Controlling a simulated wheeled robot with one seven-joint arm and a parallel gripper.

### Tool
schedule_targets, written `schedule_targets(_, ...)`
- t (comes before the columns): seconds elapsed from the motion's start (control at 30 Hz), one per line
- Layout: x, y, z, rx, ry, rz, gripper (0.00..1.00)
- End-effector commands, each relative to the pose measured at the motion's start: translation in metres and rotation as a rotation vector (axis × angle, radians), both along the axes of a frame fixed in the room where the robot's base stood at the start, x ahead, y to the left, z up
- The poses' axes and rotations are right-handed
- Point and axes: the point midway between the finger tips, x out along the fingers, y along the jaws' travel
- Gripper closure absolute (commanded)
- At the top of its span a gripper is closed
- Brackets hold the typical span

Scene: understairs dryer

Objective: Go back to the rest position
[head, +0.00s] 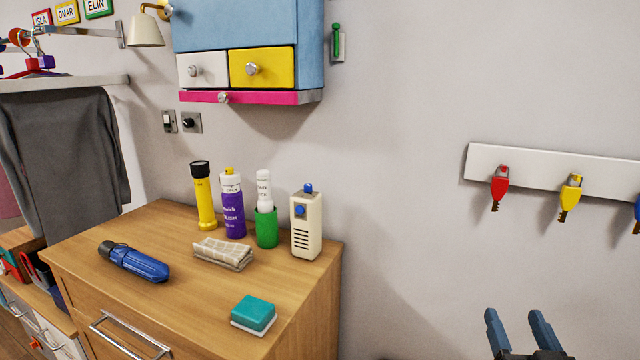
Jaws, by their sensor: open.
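My gripper (519,330) shows at the bottom right of the head view, pointing up, with its two blue-grey fingers apart and nothing between them. It is to the right of the wooden cabinet (185,320), in front of the bare grey wall, and touches nothing that I can see. The rest of my arm is below the picture's edge.
A key rack (535,165) hangs above my gripper. A blue wall cabinet (235,25) hangs overhead.

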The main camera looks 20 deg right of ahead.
Motion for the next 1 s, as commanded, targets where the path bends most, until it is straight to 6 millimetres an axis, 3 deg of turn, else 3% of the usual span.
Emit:
schedule_targets(0.03, -0.010, 0.026, -0.013, 0.021, 0.031, 0.045, 0.37)
schedule_targets(0.2, -0.049, 0.097, -0.040, 0.069, 0.115, 0.176, 0.37)
schedule_targets(0.5, -0.139, 0.187, -0.054, 0.125, 0.271, 0.388, 0.37)
schedule_targets(0.7, -0.198, 0.216, -0.047, 0.141, 0.372, 0.502, 0.37)
schedule_targets(0.8, -0.218, 0.222, -0.041, 0.142, 0.409, 0.541, 0.37)
schedule_targets(1.0, -0.235, 0.226, -0.035, 0.143, 0.443, 0.573, 0.37)
